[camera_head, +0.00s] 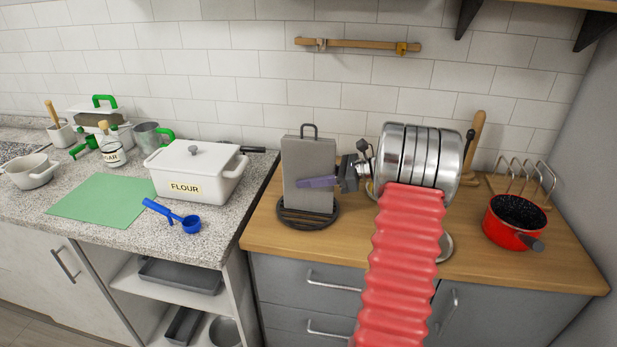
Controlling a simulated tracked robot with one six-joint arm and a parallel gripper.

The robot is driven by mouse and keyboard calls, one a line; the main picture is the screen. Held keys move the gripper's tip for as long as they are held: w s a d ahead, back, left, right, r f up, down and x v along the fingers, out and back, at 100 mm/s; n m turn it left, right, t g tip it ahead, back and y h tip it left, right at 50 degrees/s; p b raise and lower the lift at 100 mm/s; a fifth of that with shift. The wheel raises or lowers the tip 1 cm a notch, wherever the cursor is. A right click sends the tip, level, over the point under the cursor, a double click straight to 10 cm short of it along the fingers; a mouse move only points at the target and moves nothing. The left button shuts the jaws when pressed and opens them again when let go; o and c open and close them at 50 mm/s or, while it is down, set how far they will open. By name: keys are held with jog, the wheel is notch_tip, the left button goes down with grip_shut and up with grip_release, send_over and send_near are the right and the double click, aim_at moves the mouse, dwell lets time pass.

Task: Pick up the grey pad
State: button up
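The grey pad (310,159) is a flat upright rectangle with a dark loop handle at its top. It stands on or just behind a round dark slatted base (308,214) on the wooden counter. My gripper (305,182) reaches in from the right. One purple finger lies across the front of the pad's lower half, and I cannot tell whether it touches. The other finger is not visible, perhaps hidden by the pad or the gripper body. Whether the gripper is open or shut does not show. My red ribbed arm covers part of the counter.
A red pot (513,222) and a wire rack (526,176) stand at the right of the wooden counter (480,262). On the left stone counter are a white flour box (185,187), a blue scoop (180,219) and a green mat (105,199). The tiled wall is close behind.

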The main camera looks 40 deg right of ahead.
aim_at(309, 148)
grip_shut()
jog(key=shift+r, duration=0.1)
notch_tip(309, 148, up, 10)
jog(key=shift+f, duration=0.1)
dwell(0.6)
dwell(0.4)
